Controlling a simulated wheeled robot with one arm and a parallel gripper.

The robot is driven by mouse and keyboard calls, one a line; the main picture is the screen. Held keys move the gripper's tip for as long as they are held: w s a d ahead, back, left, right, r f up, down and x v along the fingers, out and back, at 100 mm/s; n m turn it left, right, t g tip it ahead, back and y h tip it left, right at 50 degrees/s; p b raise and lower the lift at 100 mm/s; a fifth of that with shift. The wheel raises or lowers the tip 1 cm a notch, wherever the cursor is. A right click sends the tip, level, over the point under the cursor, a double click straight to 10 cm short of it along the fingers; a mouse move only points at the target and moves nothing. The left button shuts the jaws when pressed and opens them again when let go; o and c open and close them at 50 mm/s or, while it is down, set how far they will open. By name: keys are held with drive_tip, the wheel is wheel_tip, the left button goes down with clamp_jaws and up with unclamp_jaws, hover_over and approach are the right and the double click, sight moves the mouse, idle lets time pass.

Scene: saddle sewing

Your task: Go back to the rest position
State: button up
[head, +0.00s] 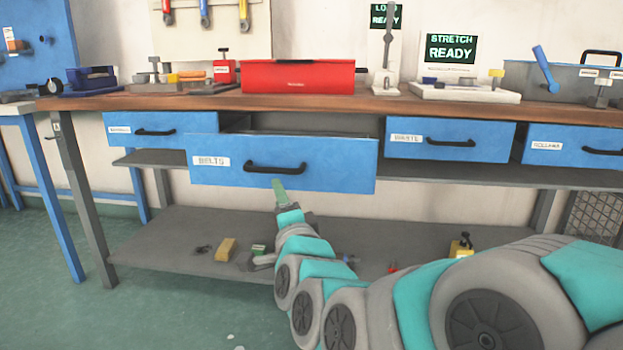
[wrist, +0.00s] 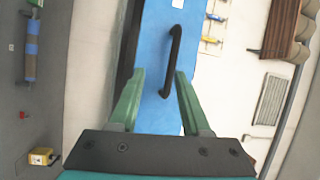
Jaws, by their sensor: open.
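The BELTS drawer stands pulled out from the bench. My teal and grey arm reaches in from the lower right of the head view.
The workbench top (head: 420,104) carries a red toolbox (head: 298,77) and test stands. Other blue drawers, such as one at the right (head: 450,139), flank the BELTS drawer. A lower shelf (head: 180,240) holds small items, including a yellow block (head: 225,249). Green floor is clear at left.

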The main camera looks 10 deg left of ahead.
drive_tip(key=s+d+f+n+g+h+p, duration=0.45)
drive_tip(key=s+d+f+n+g, duration=0.55)
drive_tip(key=s+d+f, duration=0.4)
drive_tip(key=s+d+n+g+h+p, duration=0.1)
drive_tip(key=s+d+g, duration=0.3)
drive_tip(key=s, duration=0.6)
drive_tip(key=s+d+f+g+h+p, duration=0.1)
drive_tip(key=s+d+g+p, duration=0.1)
drive_tip(key=s+d+g, duration=0.3)
drive_tip(key=s+d, duration=0.4)
drive_tip(key=s, duration=0.2)
drive_tip(key=shift+s+f+n+g+h, duration=0.25)
drive_tip(key=shift+s+n+g+h, duration=0.05)
drive_tip(key=shift+n+h, duration=0.1)
drive_tip(key=shift+w, duration=0.1)
